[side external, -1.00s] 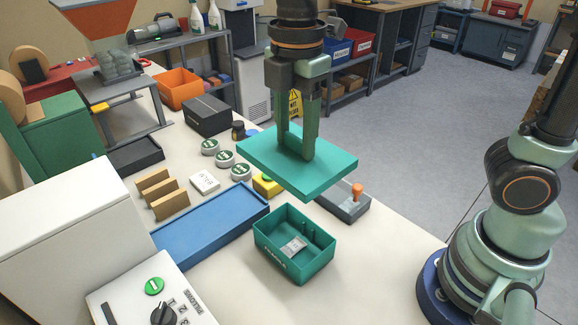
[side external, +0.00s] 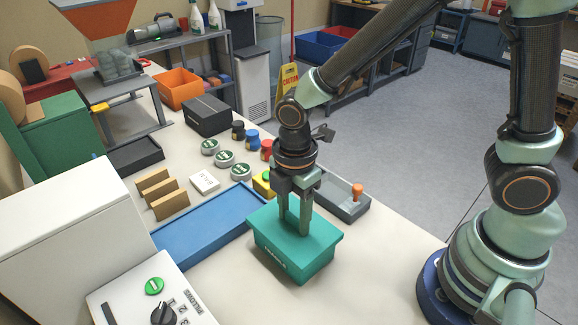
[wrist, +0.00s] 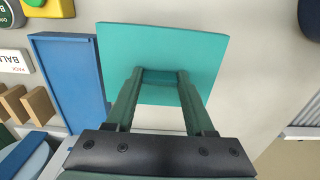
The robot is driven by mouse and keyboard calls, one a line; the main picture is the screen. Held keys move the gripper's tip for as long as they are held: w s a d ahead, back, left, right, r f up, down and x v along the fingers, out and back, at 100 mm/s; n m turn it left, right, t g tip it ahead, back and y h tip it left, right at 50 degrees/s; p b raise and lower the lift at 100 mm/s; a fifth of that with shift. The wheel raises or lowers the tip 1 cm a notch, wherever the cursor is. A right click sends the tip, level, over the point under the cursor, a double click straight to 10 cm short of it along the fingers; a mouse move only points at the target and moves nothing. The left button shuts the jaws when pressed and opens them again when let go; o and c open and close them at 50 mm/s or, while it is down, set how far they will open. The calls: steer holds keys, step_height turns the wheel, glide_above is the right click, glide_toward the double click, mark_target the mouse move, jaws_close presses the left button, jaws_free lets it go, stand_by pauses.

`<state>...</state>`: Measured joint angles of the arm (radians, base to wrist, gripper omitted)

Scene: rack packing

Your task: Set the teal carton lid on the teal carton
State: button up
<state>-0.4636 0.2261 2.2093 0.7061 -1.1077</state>
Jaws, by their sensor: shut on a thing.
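The teal carton lid (side external: 318,240) sits over the top of the teal carton (side external: 290,264) in the side external view and looks level. The lid covers the carton's opening, so the carton's inside is hidden. My gripper (side external: 294,226) points down at the middle of the lid, with its fingers shut on the lid's grip. In the wrist view the lid (wrist: 185,50) fills the space beyond my fingers (wrist: 160,80), and the carton is hidden beneath it. Whether the lid's rim is fully seated all round I cannot tell.
A blue tray (side external: 205,232) lies just left of the carton. A grey bin with an orange-topped item (side external: 352,207) stands behind it to the right. A yellow box with a green button (side external: 262,183) and round tins (side external: 241,174) are behind. The table at front right is clear.

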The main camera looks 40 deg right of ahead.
steer(key=shift+f, duration=0.25)
steer(key=shift+f, duration=0.15)
steer(key=shift+f, duration=0.5)
steer(key=o, duration=1.3)
steer(key=shift+r, duration=0.2)
